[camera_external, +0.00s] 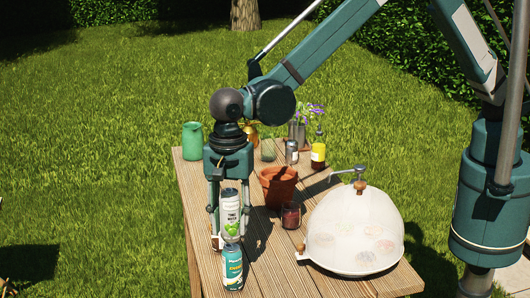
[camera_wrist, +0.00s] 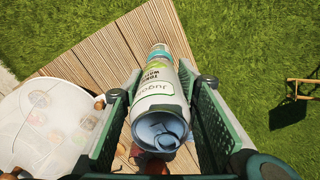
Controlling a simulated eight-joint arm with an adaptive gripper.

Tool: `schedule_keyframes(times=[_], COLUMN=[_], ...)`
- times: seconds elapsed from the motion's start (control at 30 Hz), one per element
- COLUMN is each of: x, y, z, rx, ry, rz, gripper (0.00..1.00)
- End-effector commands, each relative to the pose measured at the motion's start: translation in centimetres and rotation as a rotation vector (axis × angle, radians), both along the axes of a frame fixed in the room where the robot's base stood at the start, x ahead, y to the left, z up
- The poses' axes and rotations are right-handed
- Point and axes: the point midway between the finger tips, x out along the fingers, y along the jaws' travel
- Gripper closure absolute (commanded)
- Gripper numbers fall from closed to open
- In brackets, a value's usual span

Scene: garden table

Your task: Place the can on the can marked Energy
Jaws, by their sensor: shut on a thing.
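My gripper (camera_external: 229,210) points down at the near left end of the wooden table, its fingers shut around a white can (camera_external: 231,222) with a green picture and tonic water lettering. The white can is upright. In the wrist view, the white can (camera_wrist: 158,108) sits between the two green fingers with its silver top towards the camera. A teal can (camera_external: 232,268) stands upright on the table directly below the white can in the outside view. I cannot tell whether the two cans touch. The teal can's lettering is too small to read surely. In the wrist view, it (camera_wrist: 160,49) is mostly hidden behind the white can.
A white mesh food dome (camera_external: 352,230) stands right of the cans on the table (camera_external: 262,262). A dark red glass (camera_external: 291,215) and terracotta pot (camera_external: 279,187) stand behind. A green jug (camera_external: 193,141), yellow bottle (camera_external: 318,152) and grey shaker (camera_external: 292,152) are farther back.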

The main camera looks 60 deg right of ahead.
Motion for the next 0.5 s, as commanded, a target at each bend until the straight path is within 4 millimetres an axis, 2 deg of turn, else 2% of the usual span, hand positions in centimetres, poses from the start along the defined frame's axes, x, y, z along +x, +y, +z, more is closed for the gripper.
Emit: schedule_keyframes(times=[0.2, 0.5], x=[0.0, 0.0], y=[0.0, 0.0], z=[-2.0, -2.2], rx=[0.000, 0.000], ry=[0.000, 0.000], rz=[0.000, 0.000], gripper=[0.85, 0.85])
